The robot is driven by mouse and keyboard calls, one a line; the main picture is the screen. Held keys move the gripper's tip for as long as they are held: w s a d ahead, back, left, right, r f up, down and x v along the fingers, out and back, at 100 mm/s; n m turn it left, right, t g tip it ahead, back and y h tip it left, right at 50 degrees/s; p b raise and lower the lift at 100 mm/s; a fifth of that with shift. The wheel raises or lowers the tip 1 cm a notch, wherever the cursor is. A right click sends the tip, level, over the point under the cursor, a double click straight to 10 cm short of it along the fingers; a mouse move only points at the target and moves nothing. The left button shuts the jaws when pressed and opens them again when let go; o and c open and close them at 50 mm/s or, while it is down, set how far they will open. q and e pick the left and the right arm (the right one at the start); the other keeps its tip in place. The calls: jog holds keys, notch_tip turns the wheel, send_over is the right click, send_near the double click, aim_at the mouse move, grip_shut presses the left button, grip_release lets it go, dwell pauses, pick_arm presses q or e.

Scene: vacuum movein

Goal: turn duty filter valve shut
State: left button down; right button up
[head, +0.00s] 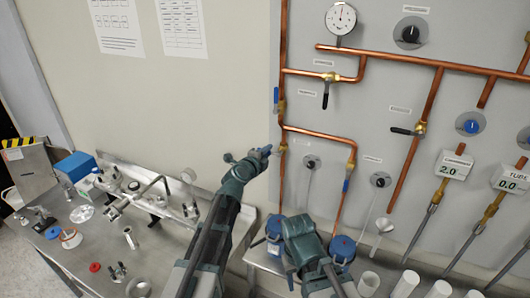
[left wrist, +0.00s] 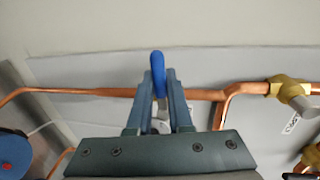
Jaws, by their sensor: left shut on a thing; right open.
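My left gripper (head: 262,152) is shut on a blue valve handle (head: 267,148) beside the left vertical copper pipe (head: 282,185). In the left wrist view, the blue handle (left wrist: 157,68) stands between the two fingers (left wrist: 159,95), crosswise to the pipe (left wrist: 85,91) behind it. The valve body is partly hidden by the gripper. The small labels are too blurred to read, so I cannot tell its name from them. My right gripper (head: 300,235) is low near the blue-lidded canisters, open, its fingertips hard to make out.
Another blue handle (head: 276,97) lies along the same pipe above, and one (head: 346,185) hangs on the right branch. Two blue-lidded canisters (head: 342,249) stand below. A gauge (head: 340,18) and dials are on the panel. A steel bench (head: 72,258) with fittings fills the left.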

dwell(0.4)
pick_arm(q)
jog(key=c, duration=0.8)
grip_release()
jog(key=shift+c, duration=0.2)
jog(key=p+v, duration=0.2)
jog(key=v, duration=1.2)
jog(key=shift+p, duration=0.35)
